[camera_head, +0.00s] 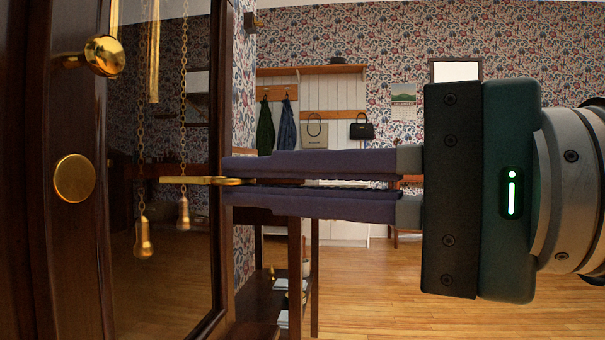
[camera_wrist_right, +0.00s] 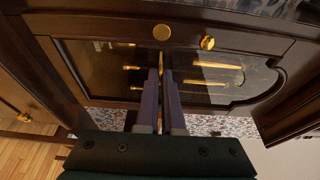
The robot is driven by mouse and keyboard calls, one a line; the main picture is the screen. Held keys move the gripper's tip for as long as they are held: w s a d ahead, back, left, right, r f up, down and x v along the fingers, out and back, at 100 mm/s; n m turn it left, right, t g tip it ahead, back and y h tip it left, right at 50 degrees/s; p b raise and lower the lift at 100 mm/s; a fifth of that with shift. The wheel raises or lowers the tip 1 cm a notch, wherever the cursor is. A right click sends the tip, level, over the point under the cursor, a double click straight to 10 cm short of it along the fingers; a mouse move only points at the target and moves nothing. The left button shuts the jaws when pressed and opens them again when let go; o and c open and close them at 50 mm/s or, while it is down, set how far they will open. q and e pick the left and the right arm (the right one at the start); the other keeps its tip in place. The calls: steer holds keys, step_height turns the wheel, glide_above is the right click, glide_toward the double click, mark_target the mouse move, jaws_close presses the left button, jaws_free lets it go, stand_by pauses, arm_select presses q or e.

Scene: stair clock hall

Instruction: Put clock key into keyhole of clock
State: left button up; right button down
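My right gripper (camera_head: 224,181) comes in from the right with its purple fingers nearly closed on the brass clock key (camera_head: 200,181). The key's shaft points left toward the clock, and part of it is hidden between the fingers. The clock (camera_head: 103,255) is a dark wood case with a glass door. A round brass plate (camera_head: 74,178) sits on its frame, level with the key and apart from its tip. No keyhole opening can be made out. In the right wrist view, the plate (camera_wrist_right: 162,32) lies straight ahead of the fingers (camera_wrist_right: 164,75). My left gripper is out of view.
A brass knob (camera_head: 104,56) sticks out from the clock door near the plate. Brass chains and weights (camera_head: 144,238) hang at the glass. A shelf unit (camera_head: 302,270) stands behind the gripper, and wooden floor (camera_head: 400,290) lies open at the right.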

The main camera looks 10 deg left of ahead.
mark_target(160, 179)
steer(key=shift+a+r+p, duration=0.2)
steer(key=shift+a+p, duration=0.25)
steer(key=shift+a, duration=0.1)
steer(key=a+p, duration=0.2)
steer(key=a, duration=0.2)
steer(key=shift+w+a+f, duration=0.15)
steer(key=shift+a, duration=0.2)
steer(key=shift+p, duration=0.5)
stand_by(0.4)
stand_by(0.8)
steer(key=shift+a+p, duration=0.2)
steer(key=shift+p, duration=0.15)
steer(key=shift+a, duration=0.3)
